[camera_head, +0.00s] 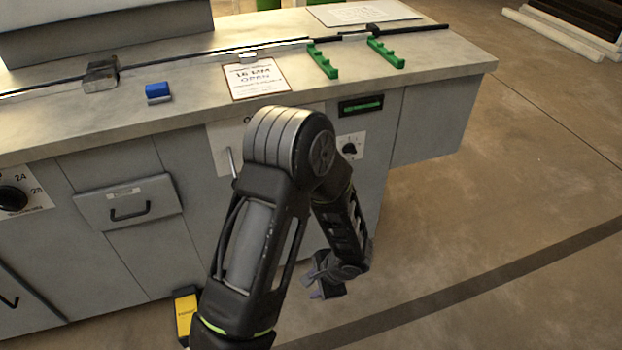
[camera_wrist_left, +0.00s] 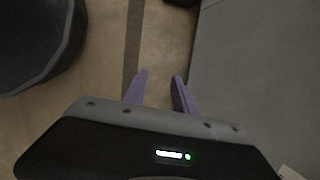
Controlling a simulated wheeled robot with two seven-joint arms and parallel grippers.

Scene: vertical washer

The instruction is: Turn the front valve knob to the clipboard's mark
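The clipboard (camera_head: 257,80) lies on the counter top. Its sheet has handwriting that seems to read "16 L/M OPEN". A black round knob (camera_head: 12,198) sits on a white dial plate at the far left of the front, cut by the picture edge; 24 and 28 show on its scale. A smaller black knob (camera_head: 350,149) sits on a white plate right of my left arm. My left gripper (camera_head: 326,288) hangs low in front of the cabinet, far from the numbered knob. Its purple fingers (camera_wrist_left: 160,80) are apart and empty in the left wrist view. My right gripper is out of view.
Green racks (camera_head: 323,62), a blue block (camera_head: 158,91) and a grey block (camera_head: 101,75) are on the counter. A drawer front with a handle (camera_head: 129,208) sticks out at left. A yellow object (camera_head: 185,313) stands low by my arm.

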